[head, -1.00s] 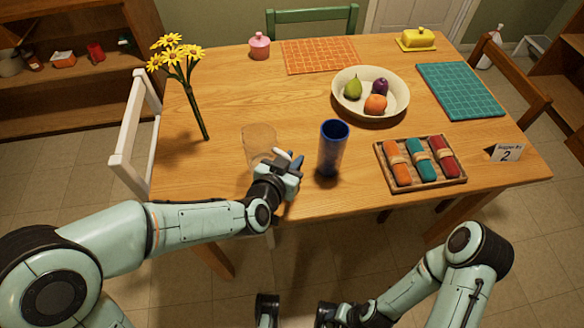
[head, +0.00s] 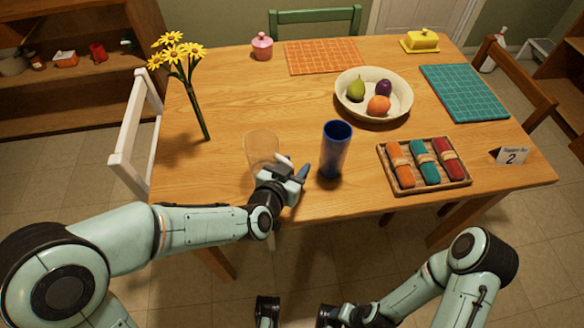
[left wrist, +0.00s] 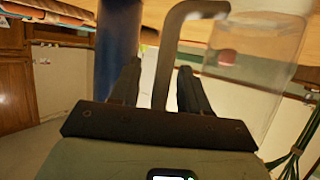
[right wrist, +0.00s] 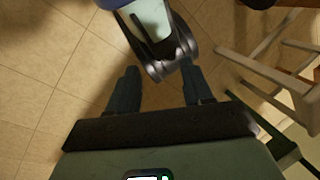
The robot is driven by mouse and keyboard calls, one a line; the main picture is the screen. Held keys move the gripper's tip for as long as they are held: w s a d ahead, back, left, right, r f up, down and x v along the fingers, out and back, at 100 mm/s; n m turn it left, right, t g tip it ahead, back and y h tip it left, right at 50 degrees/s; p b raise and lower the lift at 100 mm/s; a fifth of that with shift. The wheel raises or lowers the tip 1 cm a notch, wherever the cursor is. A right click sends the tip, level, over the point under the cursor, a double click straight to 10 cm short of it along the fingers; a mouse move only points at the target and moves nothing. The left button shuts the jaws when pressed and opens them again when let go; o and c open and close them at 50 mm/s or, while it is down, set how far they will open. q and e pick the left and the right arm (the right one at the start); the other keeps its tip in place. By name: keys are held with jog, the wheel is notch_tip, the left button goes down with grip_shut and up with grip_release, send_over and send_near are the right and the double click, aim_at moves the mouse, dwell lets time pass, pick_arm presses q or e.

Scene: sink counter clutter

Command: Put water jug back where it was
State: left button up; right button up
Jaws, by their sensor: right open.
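The water jug (head: 261,146) is clear with a grey handle. It stands at the near left of the table, partly hidden behind my left gripper (head: 297,172). In the left wrist view the clear body of the jug (left wrist: 255,55) is at the upper right. Whether the jug's base touches the table is hidden. My right gripper (right wrist: 160,85) is open and empty over the floor.
A tall blue vase (head: 335,150) stands close to the right of my left gripper. A tray of napkins (head: 456,182), a fruit bowl (head: 345,102) and a number card (head: 511,156) are farther right. Yellow flowers (head: 195,90) stand at left. Bare wood lies behind the jug.

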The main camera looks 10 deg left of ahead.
pick_arm(q)
jog(key=shift+r, duration=0.2)
jog(key=b+v, duration=0.2)
jog(key=v, duration=1)
pick_arm(e)
jog(key=shift+t+h, duration=0.3)
jog(key=shift+t, duration=0.3)
jog(key=w+f, duration=0.1)
jog(key=w+d+f, duration=0.1)
jog(key=w+f, duration=0.1)
jog(key=shift+w+d, duration=0.35)
jog(key=shift+d, duration=0.05)
